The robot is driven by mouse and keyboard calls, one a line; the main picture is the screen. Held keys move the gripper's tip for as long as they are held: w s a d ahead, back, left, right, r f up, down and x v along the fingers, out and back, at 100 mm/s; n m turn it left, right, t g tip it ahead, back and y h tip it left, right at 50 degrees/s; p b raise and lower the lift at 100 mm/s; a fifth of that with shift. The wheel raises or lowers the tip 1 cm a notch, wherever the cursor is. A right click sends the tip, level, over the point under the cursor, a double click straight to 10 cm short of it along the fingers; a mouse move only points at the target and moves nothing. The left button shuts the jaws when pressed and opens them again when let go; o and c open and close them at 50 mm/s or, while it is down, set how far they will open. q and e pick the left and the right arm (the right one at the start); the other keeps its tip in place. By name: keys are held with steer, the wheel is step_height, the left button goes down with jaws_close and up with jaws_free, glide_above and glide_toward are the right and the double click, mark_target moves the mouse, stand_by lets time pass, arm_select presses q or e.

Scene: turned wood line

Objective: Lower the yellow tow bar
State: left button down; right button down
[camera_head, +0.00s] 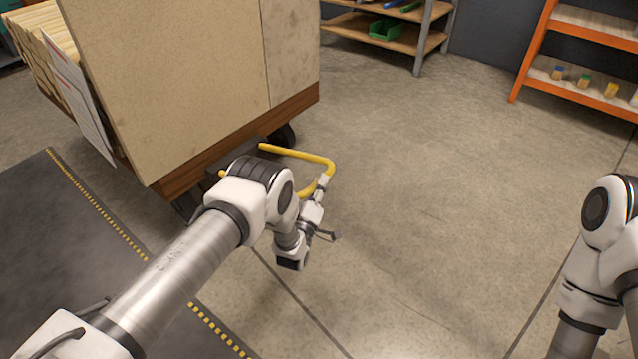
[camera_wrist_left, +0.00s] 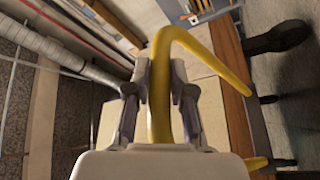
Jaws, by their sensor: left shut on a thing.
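The yellow tow bar (camera_head: 298,154) is a bent tube that sticks out from the low front of a wheeled cart (camera_head: 212,148). It stands out roughly level, above the floor. My left gripper (camera_head: 323,184) is at the outer end of the bar and is shut on it. In the left wrist view the yellow tow bar (camera_wrist_left: 190,42) runs between the two fingers of my left gripper (camera_wrist_left: 159,92). My left arm hides part of the bar near the cart. My right arm shows at the right edge, but its gripper is out of view.
The cart carries a tall beige panel load (camera_head: 170,70) on a brown wooden deck. A dark mat (camera_head: 60,230) with a yellow dashed edge lies at left. An orange shelf (camera_head: 530,60) and a grey shelf (camera_head: 425,40) stand at the back. The floor right of the bar is clear.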

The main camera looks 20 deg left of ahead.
arm_select(q)
steer(key=shift+s+f, duration=0.15)
steer(key=shift+f, duration=0.2)
steer(key=c, duration=1.3)
jaws_free()
steer(key=shift+d, duration=0.1)
steer(key=shift+f, duration=0.15)
steer(key=v, duration=1.1)
steer(key=shift+s, duration=0.45)
